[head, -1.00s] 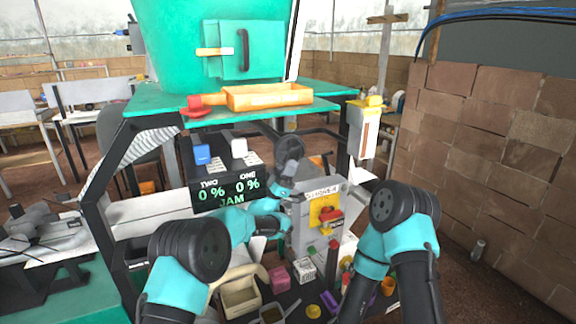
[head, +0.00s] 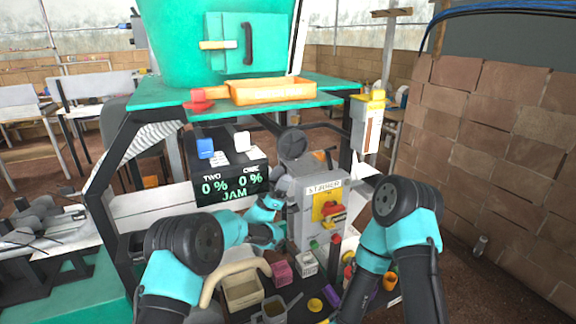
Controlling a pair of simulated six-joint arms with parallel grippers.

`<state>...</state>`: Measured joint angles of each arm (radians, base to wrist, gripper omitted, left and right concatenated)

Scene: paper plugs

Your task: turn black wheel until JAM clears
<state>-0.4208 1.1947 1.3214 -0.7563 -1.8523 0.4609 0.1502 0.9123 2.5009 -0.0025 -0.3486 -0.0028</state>
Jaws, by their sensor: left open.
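A dark round disc that looks like the black wheel (head: 292,145) stands upright in the middle of the head view, beside the grey STARTER box (head: 304,222). The black display (head: 233,187) left of it reads TWO 0 %, ONE 0 % and JAM in green. My left gripper (head: 274,209) is open below the wheel, between the display and the grey box. Its fingertips are small and partly hidden, so I cannot tell whether it touches anything. My right arm reaches down at the right, and its gripper does not show.
An orange tray (head: 271,92) lies on the green shelf (head: 178,103) above. Below are a beige bin (head: 243,293), a pink block (head: 282,272) and several small coloured items. A brick wall (head: 500,150) stands at the right.

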